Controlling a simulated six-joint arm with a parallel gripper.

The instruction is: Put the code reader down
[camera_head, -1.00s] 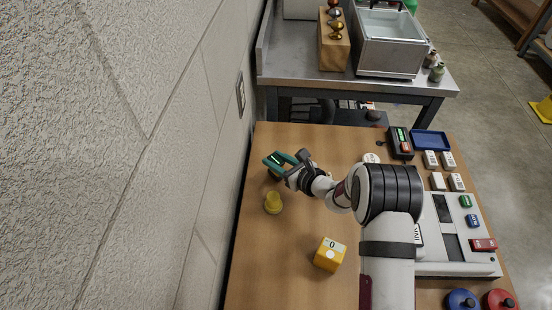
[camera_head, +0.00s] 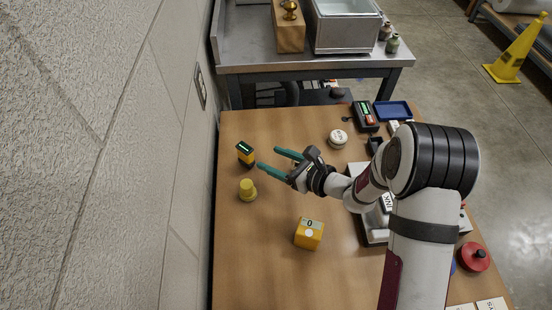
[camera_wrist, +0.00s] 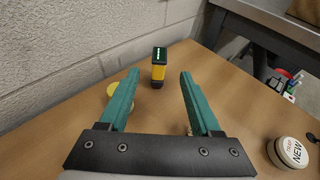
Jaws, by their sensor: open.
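The code reader (camera_head: 245,154) is a yellow and black upright device with a lit green display on its dark top. It stands on the wooden table (camera_head: 268,222) near the wall. It also shows in the wrist view (camera_wrist: 159,67), beyond the fingertips and roughly between them. My gripper (camera_head: 268,160) has teal fingers spread wide with nothing between them. It is to the right of the reader and apart from it. The gripper's fingers also show in the wrist view (camera_wrist: 158,75).
A yellow knobbed piece (camera_head: 247,190) stands just in front of the reader. A yellow block marked 0 (camera_head: 309,234) sits nearer. A round white tin (camera_head: 338,139), a dark device (camera_head: 365,116) and a blue tray (camera_head: 393,110) are at the back right. The wall borders the left.

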